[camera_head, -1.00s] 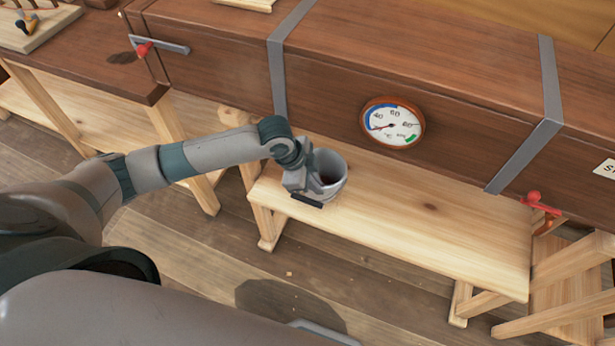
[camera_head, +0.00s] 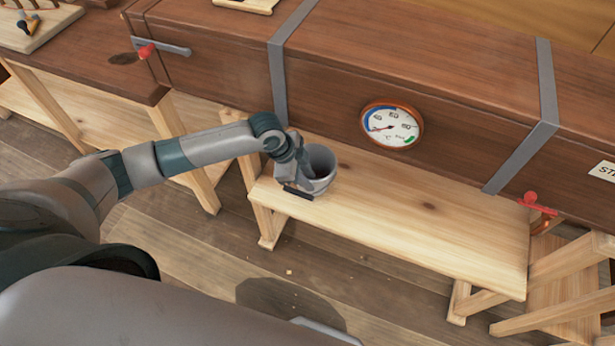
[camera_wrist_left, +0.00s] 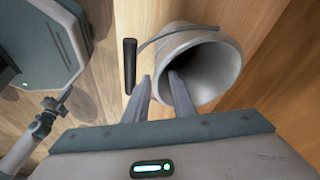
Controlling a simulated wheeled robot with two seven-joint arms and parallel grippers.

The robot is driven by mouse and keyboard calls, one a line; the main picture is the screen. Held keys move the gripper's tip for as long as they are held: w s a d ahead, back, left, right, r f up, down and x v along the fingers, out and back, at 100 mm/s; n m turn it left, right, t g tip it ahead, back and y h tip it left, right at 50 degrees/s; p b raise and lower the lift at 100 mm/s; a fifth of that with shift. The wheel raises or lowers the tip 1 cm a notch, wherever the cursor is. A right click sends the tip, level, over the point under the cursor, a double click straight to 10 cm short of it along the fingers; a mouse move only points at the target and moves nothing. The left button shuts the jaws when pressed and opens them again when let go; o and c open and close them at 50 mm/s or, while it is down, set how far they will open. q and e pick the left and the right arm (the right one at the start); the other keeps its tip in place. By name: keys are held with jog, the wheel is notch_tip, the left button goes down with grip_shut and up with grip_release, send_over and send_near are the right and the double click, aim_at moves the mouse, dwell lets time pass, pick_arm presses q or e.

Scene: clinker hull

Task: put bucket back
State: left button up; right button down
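The bucket (camera_head: 322,178) is a light grey pail with a dark inside. It appears to stand upright at the left end of the low wooden bench (camera_head: 430,215). My left gripper (camera_head: 299,188) is at the bucket's left side. In the left wrist view the bucket (camera_wrist_left: 212,68) opens toward the camera. Its wire handle hangs to one side with a black grip (camera_wrist_left: 130,66). The left gripper's fingers (camera_wrist_left: 160,84) are spread apart, one outside the rim and one over the opening, with the bucket wall between them. My right gripper is out of view.
A long brown steam box (camera_head: 440,75) with metal straps and a dial gauge (camera_head: 391,125) runs behind the bench. A workbench (camera_head: 90,70) is at the left. The bench's middle and right are clear.

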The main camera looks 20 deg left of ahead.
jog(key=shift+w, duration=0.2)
pick_arm(q)
jog(key=shift+r, duration=0.1)
